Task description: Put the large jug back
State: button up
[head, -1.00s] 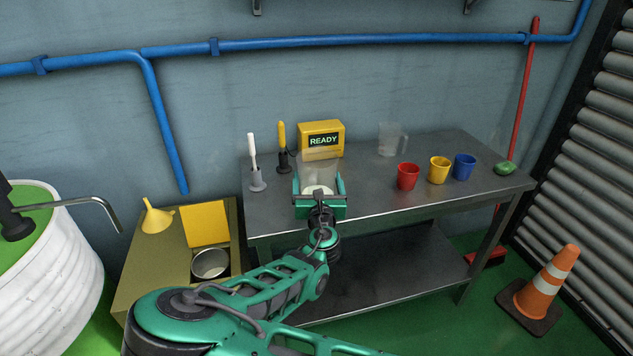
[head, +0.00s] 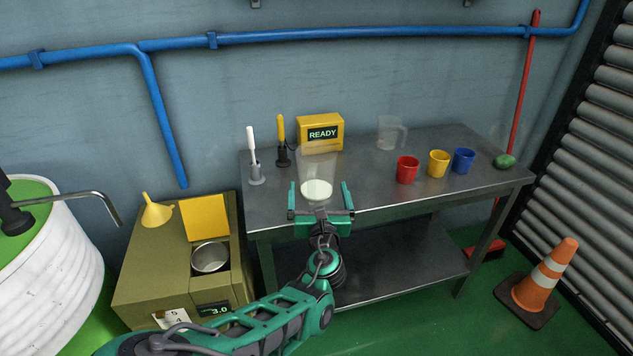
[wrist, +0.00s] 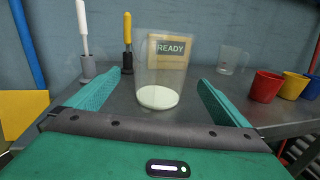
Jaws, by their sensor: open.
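A large clear jug (head: 318,174) with pale liquid in its bottom stands upright on the metal table, in front of the yellow READY box. It also shows in the wrist view (wrist: 158,80), just beyond and between the finger ends. My gripper (head: 320,186) is open and empty at the table's front edge, its two green fingers spread to either side of the jug's near side. In the wrist view my gripper (wrist: 150,98) shows a gap between each finger and the jug. A second clear jug (head: 389,133) with a handle stands farther back to the right.
The yellow READY box (head: 320,132) is close behind the jug. A white-handled tool (head: 253,158) and a yellow-handled tool (head: 282,142) stand left. Red (head: 407,170), yellow (head: 438,164) and blue (head: 463,161) cups stand right. The table (head: 360,185) is clear between.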

jog(key=shift+s+d, duration=0.15)
jog(key=shift+s, duration=1.75)
